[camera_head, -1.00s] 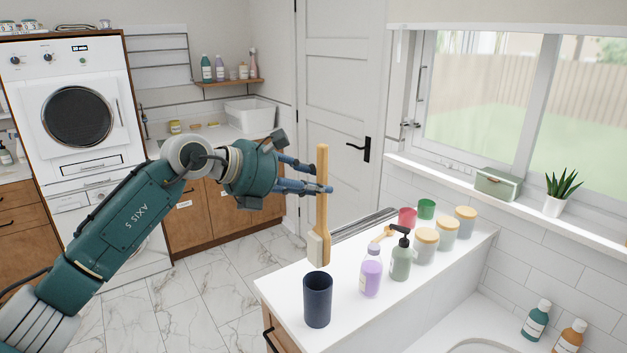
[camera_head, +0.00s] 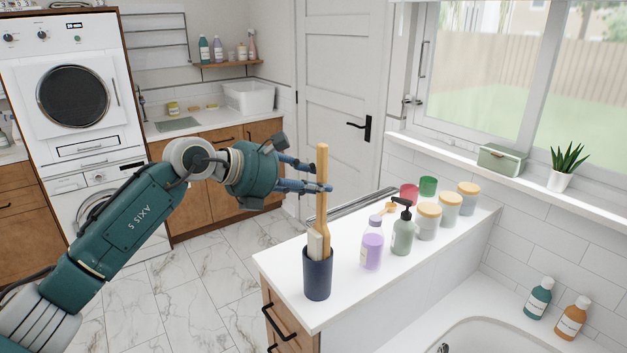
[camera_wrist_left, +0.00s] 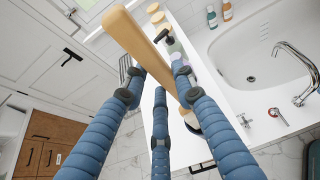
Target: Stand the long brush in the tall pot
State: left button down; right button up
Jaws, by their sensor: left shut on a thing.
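The long brush (camera_head: 322,212) has a wooden handle and a pale head, and it stands almost upright, head down. My left gripper (camera_head: 316,179) is shut on the upper part of its handle. The tall pot (camera_head: 317,278) is dark blue and stands near the front left end of the white counter. The lower part of the brush head is hidden by the pot's rim, and it looks to be inside the mouth. Whether it touches the bottom cannot be seen. In the left wrist view the handle (camera_wrist_left: 142,38) runs between my fingers. My right gripper is not in view.
On the counter (camera_head: 345,290), a purple bottle (camera_head: 372,250) and a green pump bottle (camera_head: 403,232) stand right of the pot. Several lidded jars (camera_head: 428,222) and red and green cups (camera_head: 428,186) stand further back. A basin (camera_head: 490,335) lies at lower right.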

pick_arm(q)
jog(key=shift+f+b, duration=1.45)
jog(key=shift+f, duration=0.8)
jog(key=c, duration=1.3)
grip_release()
jog(key=v, duration=1.2)
